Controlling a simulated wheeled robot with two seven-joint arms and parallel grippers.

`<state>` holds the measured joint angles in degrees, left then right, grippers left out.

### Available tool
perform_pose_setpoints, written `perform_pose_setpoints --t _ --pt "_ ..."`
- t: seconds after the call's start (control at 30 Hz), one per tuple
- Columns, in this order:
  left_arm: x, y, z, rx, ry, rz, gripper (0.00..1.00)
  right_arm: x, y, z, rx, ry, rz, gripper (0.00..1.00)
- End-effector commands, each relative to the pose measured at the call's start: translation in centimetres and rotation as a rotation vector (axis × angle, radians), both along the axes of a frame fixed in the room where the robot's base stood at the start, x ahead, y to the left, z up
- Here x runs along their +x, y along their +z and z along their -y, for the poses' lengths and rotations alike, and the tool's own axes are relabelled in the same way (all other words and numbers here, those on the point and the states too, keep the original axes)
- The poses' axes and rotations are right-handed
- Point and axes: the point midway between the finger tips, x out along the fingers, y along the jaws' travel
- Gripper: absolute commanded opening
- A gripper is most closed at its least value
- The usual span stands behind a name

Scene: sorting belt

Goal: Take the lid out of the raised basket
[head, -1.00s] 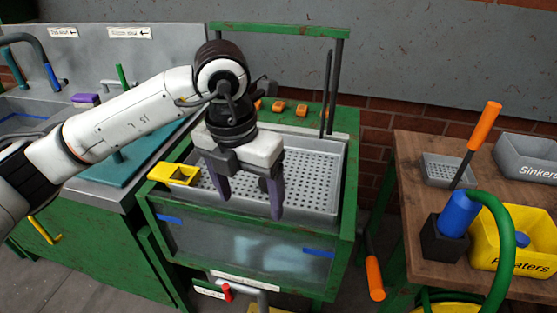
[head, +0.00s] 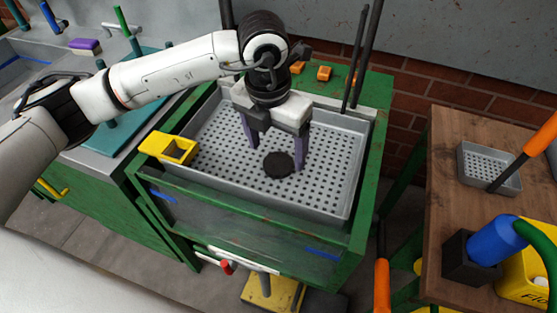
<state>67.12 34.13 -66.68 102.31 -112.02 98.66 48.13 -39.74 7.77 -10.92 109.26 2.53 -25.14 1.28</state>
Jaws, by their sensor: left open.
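The raised basket (head: 208,128) is a grey perforated tray set in the top of a green-framed tank. A round dark disc, which looks like the lid (head: 278,165), lies in the basket right of its middle. My left gripper (head: 273,168) is over the basket, pointing down, with its two purple fingers apart. The fingers appear on either side of the lid in the picture, a little behind it. I cannot tell how high the fingertips are above the basket floor. My right gripper is not in view.
A yellow box (head: 168,148) sits on the basket's left edge. Dark upright rods (head: 362,55) stand at the back right. A wooden table (head: 445,200) at right holds a small grey perforated tray (head: 490,168) and a blue cylinder (head: 497,243). The basket's front is clear.

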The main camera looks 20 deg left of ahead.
Motion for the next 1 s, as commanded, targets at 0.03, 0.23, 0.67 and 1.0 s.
perform_pose_setpoints --t 0.03,0.23,0.67,1.0 --pt "0.1 -0.7 0.0 0.001 0.001 -0.006 0.76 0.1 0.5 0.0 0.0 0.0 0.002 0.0" --pt "0.5 -3.3 0.0 0.001 0.0 -0.003 0.76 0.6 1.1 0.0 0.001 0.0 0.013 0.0" --pt "0.6 -3.7 0.1 -0.001 0.0 -0.001 0.52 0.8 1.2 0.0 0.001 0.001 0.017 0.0" --pt "0.6 -3.7 0.0 0.0 0.0 -0.001 0.31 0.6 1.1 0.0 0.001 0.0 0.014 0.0"
